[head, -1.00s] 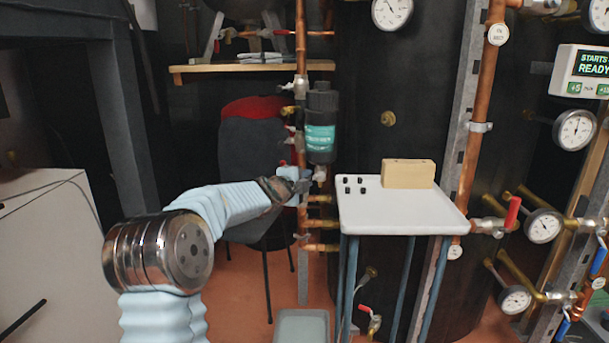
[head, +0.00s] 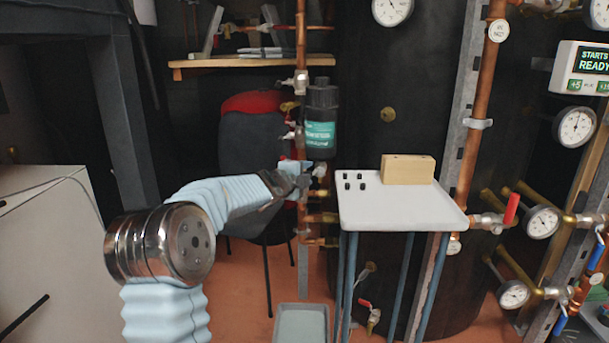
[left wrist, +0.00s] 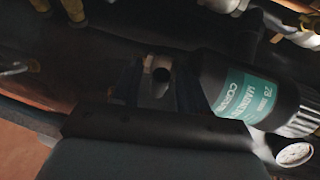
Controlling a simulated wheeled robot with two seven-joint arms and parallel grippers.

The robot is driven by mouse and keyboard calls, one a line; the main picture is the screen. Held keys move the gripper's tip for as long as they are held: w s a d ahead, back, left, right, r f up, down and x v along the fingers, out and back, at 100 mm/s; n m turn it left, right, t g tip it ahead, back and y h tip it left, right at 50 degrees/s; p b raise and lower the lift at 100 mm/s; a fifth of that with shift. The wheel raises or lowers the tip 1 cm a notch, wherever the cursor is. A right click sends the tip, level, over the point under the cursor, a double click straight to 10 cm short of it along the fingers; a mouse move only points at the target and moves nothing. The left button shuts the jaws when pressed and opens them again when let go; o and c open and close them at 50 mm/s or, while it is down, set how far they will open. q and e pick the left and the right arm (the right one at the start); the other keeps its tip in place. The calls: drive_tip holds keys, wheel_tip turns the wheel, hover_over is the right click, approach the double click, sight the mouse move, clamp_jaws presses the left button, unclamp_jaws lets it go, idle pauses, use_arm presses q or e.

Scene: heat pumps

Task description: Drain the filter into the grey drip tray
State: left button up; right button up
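The filter (head: 321,120) is an upright black canister with a teal label on the copper pipework. It also shows large and tilted at the right of the left wrist view (left wrist: 247,92). A small pale metal fitting (head: 320,171) sits just below the canister. My left gripper (head: 305,178) is beside this fitting, just below and left of the filter. I cannot tell whether it touches the fitting, or whether its fingers are open or shut. The grey drip tray (head: 302,308) is on the floor below, cut off by the bottom edge. My right gripper is out of view.
A white-topped stand (head: 400,215) with a tan block (head: 408,169) and several small black pieces is right of the gripper. A dark chair (head: 247,150) stands behind my left arm. Copper pipes, valves and gauges (head: 542,224) crowd the right.

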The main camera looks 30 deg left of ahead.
use_arm(q)
drive_tip(key=v, duration=1.3)
drive_tip(key=shift+s, duration=0.45)
drive_tip(key=shift+f, duration=0.1)
